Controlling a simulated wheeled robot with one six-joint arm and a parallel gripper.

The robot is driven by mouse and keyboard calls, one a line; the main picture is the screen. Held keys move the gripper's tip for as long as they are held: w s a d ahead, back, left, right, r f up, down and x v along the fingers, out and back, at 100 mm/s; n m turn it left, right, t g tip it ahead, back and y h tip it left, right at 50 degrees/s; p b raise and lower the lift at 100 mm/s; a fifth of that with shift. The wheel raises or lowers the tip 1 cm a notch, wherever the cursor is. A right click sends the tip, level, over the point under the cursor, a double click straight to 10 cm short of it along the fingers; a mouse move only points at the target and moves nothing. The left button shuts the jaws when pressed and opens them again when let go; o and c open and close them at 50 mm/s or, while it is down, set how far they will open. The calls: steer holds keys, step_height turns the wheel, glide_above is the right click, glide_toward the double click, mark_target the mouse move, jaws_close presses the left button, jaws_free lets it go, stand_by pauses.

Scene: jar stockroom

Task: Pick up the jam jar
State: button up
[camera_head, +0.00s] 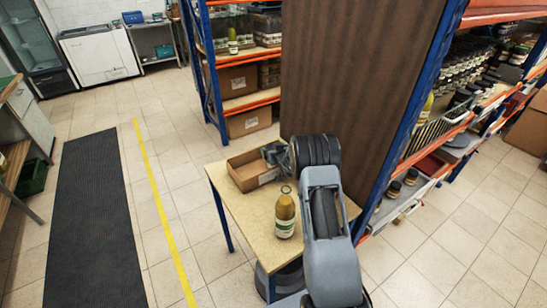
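A tall glass bottle or jar (285,213) with yellow-brown contents and a pale label stands upright on the small wooden table. I cannot tell whether it is the jam jar, and no other jar shows on the table. My gripper (271,154) is over the right side of an open cardboard box (236,178), behind the bottle and apart from it. The fingers are small and partly hidden by my arm, so I cannot tell if they are open or hold anything. My arm also hides part of the box and the table's right side.
The small table (248,222) has bare room at its front left. A tall brown shelf panel (340,75) rises close behind it. Blue and orange shelves with many jars stand at the right (470,75) and back (240,75). A dark mat (95,215) and yellow line (155,195) lie left.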

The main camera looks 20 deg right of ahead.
steer(key=c, duration=1.4)
